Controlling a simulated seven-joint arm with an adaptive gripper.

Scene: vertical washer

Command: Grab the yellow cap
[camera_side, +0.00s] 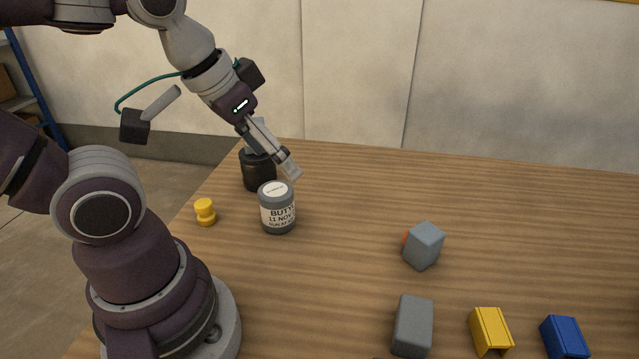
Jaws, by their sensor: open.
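A small yellow cap (205,211), narrow in the middle like a spool, stands on the wooden table near its left edge. My gripper (291,172) is above and to the right of it, tilted down toward the right. The gripper is open, though its jaws are seen edge-on. The fingertips are close above a grey labelled jar (277,208); I cannot tell whether they touch it. The cap is apart from the gripper and fully visible.
A dark round container (257,172) stands behind the jar, partly hidden by my gripper. A grey block (424,246) hides most of something orange. Another grey block (412,326), a yellow block (491,331) and a blue block (565,338) lie at the front right. The table's back right is clear.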

